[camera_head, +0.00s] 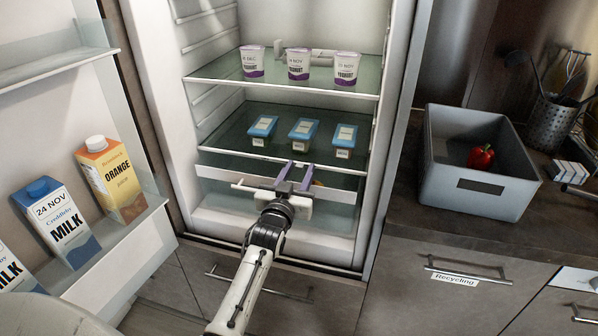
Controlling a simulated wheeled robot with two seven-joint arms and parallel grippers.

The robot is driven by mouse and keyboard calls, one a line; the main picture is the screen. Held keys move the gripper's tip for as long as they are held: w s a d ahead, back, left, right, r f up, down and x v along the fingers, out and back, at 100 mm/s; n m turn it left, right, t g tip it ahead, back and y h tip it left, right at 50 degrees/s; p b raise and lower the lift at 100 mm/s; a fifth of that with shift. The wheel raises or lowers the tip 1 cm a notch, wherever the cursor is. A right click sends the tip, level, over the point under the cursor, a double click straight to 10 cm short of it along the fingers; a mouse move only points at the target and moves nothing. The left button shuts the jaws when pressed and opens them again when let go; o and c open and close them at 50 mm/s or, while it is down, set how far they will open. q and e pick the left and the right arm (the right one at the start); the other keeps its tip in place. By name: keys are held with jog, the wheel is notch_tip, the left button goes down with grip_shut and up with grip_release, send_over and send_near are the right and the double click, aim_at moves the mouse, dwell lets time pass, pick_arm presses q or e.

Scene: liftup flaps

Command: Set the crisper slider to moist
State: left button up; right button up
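The crisper drawer (222,202) is at the bottom of the open fridge, with a pale strip (338,195) across its upper front. My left gripper (294,176) is in front of this strip, near its middle. Its two purple fingers are apart and point into the fridge, with nothing visible between them. I cannot tell whether they touch the strip. I cannot make out the slider or its moist mark; the gripper covers part of the strip. My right gripper is not in view.
The shelf above holds blue-lidded tubs (304,129); yoghurt cups (298,64) stand higher. The open fridge door at left holds milk (58,222) and orange juice (110,180) cartons. A grey bin (470,195) with a red pepper (481,157) sits on the right counter.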

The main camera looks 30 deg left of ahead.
pick_arm(q)
notch_tip(320, 180, up, 10)
jog(key=p, duration=0.1)
dwell(0.4)
jog(key=s+d+f+m+g+h, duration=0.2)
jog(key=s+d+f+g, duration=0.25)
jog(key=s+f, duration=0.45)
jog(key=s+d+f+m+g+h, duration=0.1)
jog(key=s+d+f+g+h, duration=0.15)
jog(key=s+d+f, duration=0.45)
jog(key=s+d+f+m+g+h, duration=0.1)
jog(key=s+d+f+g, duration=0.2)
jog(key=s, duration=0.9)
jog(key=s+d+f+m+g, duration=0.2)
jog(key=s+g, duration=0.2)
jog(key=s, duration=0.8)
jog(key=w+d+f+t+h, duration=0.1)
jog(key=w+d+f+t, duration=0.1)
jog(key=f, duration=0.4)
jog(key=w+d+f+t+h, duration=0.1)
jog(key=w+d+f+t, duration=0.1)
jog(key=f, duration=0.4)
jog(key=shift+w+d+f+t, duration=0.25)
jog(key=shift+w+d+t, duration=0.1)
jog(key=shift+d+t, duration=0.35)
